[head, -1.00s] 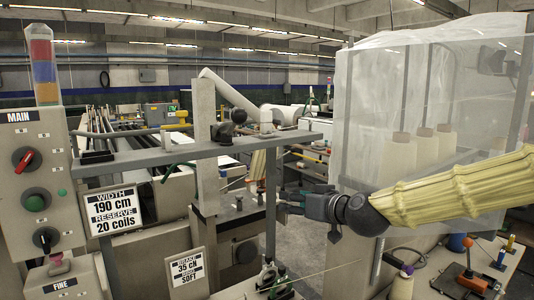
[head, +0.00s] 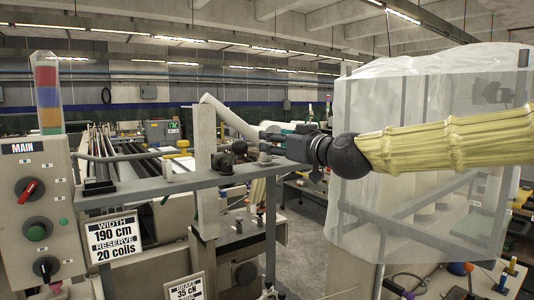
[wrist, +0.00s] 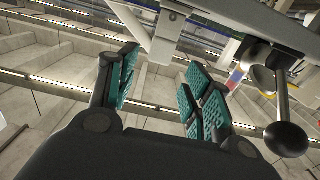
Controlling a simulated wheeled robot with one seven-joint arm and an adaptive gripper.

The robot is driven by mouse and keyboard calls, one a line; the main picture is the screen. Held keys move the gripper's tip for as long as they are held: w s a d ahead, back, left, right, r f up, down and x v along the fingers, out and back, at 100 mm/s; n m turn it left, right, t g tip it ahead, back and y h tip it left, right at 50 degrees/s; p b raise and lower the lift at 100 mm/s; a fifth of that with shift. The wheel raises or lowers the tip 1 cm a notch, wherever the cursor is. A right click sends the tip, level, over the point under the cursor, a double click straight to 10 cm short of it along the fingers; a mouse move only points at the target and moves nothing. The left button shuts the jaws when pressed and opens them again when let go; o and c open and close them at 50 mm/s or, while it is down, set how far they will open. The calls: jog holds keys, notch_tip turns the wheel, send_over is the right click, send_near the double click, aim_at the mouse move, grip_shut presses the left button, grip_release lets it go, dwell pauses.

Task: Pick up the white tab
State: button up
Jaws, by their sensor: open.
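The white tab (wrist: 166,40) is a pale flat piece fixed to a grey rail. It shows in the wrist view beyond my open fingers, roughly between their tips and a little above them in the picture. My gripper (wrist: 160,78) is open and empty, with teal ribbed pads. In the head view my gripper (head: 276,142) is at rail height, pointing left.
The grey rail (head: 160,184) runs across the loom front. A black ball lever (wrist: 286,138) hangs at the right of the wrist view, close to the right finger. A pale post (head: 205,175) stands farther left. A plastic-wrapped rack (head: 420,150) stands behind my arm.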

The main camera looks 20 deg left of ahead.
jog(key=shift+w+a+p, duration=0.45)
jog(key=shift+a+p, duration=0.05)
jog(key=shift+p, duration=0.2)
jog(key=shift+f+p+x, duration=0.1)
jog(key=shift+p+x, duration=0.5)
jog(key=shift+x, duration=0.4)
jog(key=shift+f+p+x, duration=0.15)
jog(key=shift+p+x, duration=0.45)
jog(key=shift+x, duration=0.4)
jog(key=shift+w, duration=0.1)
jog(key=shift+d, duration=0.1)
jog(key=shift+c, duration=0.2)
grip_shut()
jog(key=shift+r, duration=0.15)
